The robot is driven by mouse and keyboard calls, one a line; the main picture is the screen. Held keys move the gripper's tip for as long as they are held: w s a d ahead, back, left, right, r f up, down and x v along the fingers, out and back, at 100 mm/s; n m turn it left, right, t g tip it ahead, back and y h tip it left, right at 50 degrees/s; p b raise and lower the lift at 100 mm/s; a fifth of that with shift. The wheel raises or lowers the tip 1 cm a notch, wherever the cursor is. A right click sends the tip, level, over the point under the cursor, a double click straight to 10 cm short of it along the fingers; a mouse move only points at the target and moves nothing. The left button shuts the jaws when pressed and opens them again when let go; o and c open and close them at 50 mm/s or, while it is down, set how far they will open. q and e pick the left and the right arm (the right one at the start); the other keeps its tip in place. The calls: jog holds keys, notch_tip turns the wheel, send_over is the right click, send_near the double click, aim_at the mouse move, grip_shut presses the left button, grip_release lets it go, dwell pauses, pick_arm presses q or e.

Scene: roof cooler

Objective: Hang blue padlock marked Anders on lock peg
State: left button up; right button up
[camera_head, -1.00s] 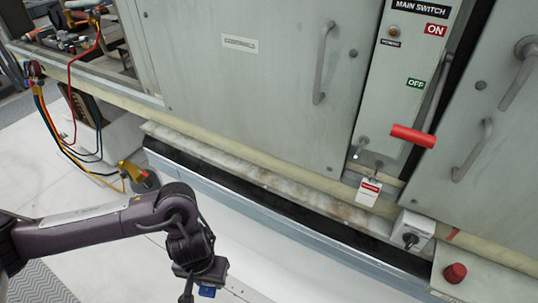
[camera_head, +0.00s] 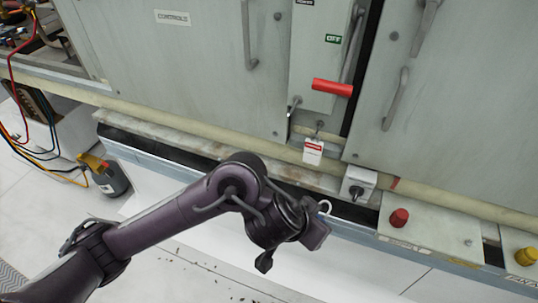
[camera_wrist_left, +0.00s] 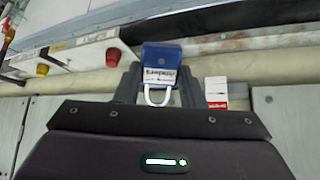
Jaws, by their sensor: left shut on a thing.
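The blue padlock (camera_wrist_left: 161,54) is between the fingers of my left gripper (camera_wrist_left: 159,84) in the left wrist view. Its white label carries dark lettering, upside down there, and its pale shackle points toward the wrist. In the head view my left gripper (camera_head: 318,232) is below and in front of the cabinet; only the pale shackle (camera_head: 325,206) shows above it and the blue body is hidden. Two small metal fittings, one (camera_head: 293,103) left and one (camera_head: 319,126) right, sit at the bottom of the switch panel. I cannot tell which is the lock peg. The padlock is apart from both.
A red-and-white tag (camera_head: 313,150) hangs under the right fitting. The red switch handle (camera_head: 332,88) juts out above. A grey rotary switch box (camera_head: 358,184) and a red button (camera_head: 399,217) are to the right. A pale rail crosses below the panel.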

pick_arm(q)
jog(key=shift+t+h, duration=0.7)
jog(key=shift+t, duration=0.1)
jog(key=r, duration=0.1)
jog(key=w+r, duration=0.1)
jog(key=r, duration=0.1)
jog(key=d+r, duration=0.1)
jog(key=shift+w+r, duration=0.25)
jog(key=shift+r, duration=0.1)
jog(key=w+a+r+n+t+y, duration=0.2)
jog(key=w+a+r+n+t, duration=0.3)
jog(key=a+r+t, duration=0.4)
jog(key=w+d+f+g+b, duration=0.1)
jog(key=w+f+b, duration=0.1)
jog(key=w, duration=0.6)
jog(key=shift+w+d+f, duration=0.35)
jog(key=shift+w+f, duration=0.05)
jog(key=shift+f, duration=0.05)
